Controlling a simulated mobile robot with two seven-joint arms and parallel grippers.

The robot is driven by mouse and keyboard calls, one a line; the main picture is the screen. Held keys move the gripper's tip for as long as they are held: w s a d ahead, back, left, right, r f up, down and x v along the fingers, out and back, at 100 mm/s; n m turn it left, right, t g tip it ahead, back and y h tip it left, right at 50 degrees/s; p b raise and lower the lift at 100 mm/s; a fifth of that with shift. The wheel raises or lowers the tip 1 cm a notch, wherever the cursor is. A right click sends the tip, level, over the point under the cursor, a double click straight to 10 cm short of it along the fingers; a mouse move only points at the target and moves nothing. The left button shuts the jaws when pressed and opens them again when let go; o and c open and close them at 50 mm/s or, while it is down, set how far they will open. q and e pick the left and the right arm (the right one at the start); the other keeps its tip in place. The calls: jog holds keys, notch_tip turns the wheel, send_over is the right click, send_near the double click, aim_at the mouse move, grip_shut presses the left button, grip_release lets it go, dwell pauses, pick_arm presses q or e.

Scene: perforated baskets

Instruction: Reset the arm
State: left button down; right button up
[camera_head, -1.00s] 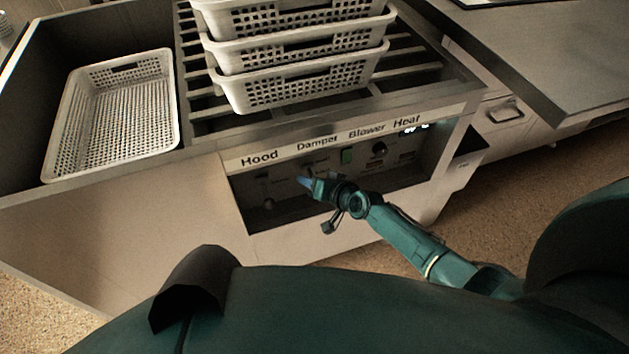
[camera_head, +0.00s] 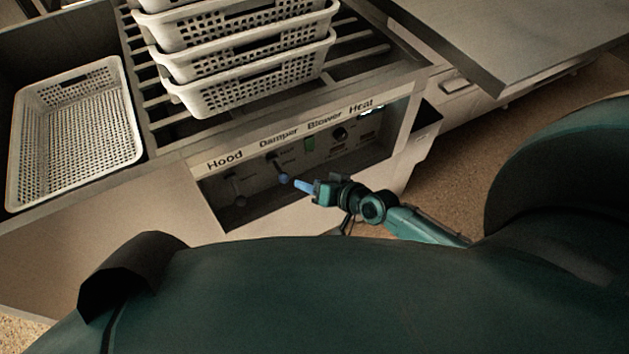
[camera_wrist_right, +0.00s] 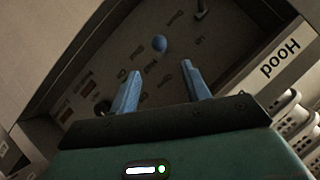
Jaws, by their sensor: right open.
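My right gripper (camera_head: 300,186) is in front of the recessed control panel (camera_head: 262,190), below the Damper and Blower labels. In the right wrist view its two blue fingers (camera_wrist_right: 162,92) are spread apart with nothing between them. A round blue knob (camera_wrist_right: 159,43) lies beyond the fingertips, apart from them. In the head view this knob (camera_head: 285,178) sits just left of the fingertips, under the Damper label. My left gripper is not in view.
Stacked white perforated baskets (camera_head: 245,92) stand on the slatted rack above the panel. Another perforated basket (camera_head: 75,140) lies at the left. A green switch (camera_head: 309,144) and a black dial (camera_head: 340,133) are on the panel. A grey counter (camera_head: 540,40) is at upper right.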

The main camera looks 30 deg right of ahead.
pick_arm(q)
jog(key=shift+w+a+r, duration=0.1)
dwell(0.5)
pick_arm(e)
jog(key=s+a+r+n+g, duration=0.4)
jog(key=s+a+n+g, duration=0.15)
jog(key=s, duration=0.45)
jog(key=s+d+r+g+h, duration=0.2)
jog(key=s+d+r+h, duration=0.3)
jog(key=s, duration=0.5)
pick_arm(q)
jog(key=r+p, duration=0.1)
jog(key=p, duration=0.2)
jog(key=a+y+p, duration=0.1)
jog(key=p, duration=0.2)
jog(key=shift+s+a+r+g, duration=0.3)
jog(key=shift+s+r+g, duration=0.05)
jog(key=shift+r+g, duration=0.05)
pick_arm(e)
jog(key=w+a+t+y, duration=0.3)
jog(key=w+a+t, duration=0.2)
jog(key=a+t, duration=0.1)
jog(key=shift+w+r+n+t+y, duration=0.25)
jog(key=shift+r+n+t+y, duration=0.05)
jog(key=shift+n+t, duration=0.05)
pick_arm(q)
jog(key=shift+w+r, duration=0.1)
